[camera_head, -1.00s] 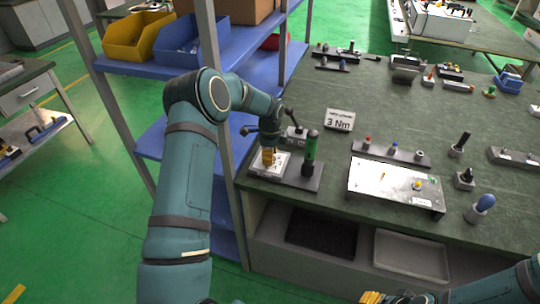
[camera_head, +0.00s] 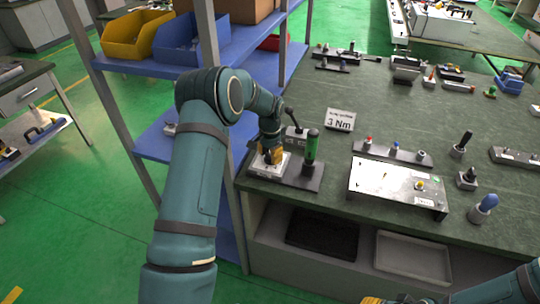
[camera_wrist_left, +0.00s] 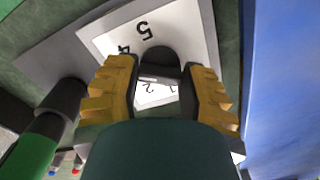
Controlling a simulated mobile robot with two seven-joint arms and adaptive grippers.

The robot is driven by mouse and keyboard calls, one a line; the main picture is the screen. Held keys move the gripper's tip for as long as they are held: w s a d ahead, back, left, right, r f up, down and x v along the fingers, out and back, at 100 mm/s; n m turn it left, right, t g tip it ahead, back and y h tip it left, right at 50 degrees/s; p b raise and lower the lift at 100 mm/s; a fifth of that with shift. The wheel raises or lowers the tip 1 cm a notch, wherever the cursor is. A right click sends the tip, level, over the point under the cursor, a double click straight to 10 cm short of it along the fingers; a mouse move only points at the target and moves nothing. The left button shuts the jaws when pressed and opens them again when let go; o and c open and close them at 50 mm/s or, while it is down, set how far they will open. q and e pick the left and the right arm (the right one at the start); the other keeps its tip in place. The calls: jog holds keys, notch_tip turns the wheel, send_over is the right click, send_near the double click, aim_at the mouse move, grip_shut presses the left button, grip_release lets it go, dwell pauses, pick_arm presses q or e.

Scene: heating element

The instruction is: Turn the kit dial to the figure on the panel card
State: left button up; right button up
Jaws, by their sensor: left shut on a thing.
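The kit dial has a white number plate (camera_head: 256,168) on a dark base at the near left corner of the bench. My left gripper (camera_head: 268,156) is down over it, shut on the dark dial knob (camera_wrist_left: 158,62). In the left wrist view the left gripper's yellow fingers (camera_wrist_left: 160,82) stand either side of the knob. Figures 5, 4, 2 and 1 show on the plate; the pointer cannot be made out. The panel card (camera_head: 340,120) reads 3 Nm. My right gripper (camera_head: 385,300) shows only in part at the bottom edge.
A green-handled tool (camera_head: 311,148) stands upright beside the dial, close to the left gripper. A white panel (camera_head: 385,182) with a yellow knob lies to the right. A blue shelf unit (camera_head: 240,50) stands left of the bench.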

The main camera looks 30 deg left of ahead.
aim_at(270, 155)
pick_arm(q)
jog(key=n, duration=0.6)
jog(key=shift+f, duration=0.1)
dwell(0.4)
jog(key=o, duration=1.2)
notch_tip(270, 155, up, 12)
dwell(0.4)
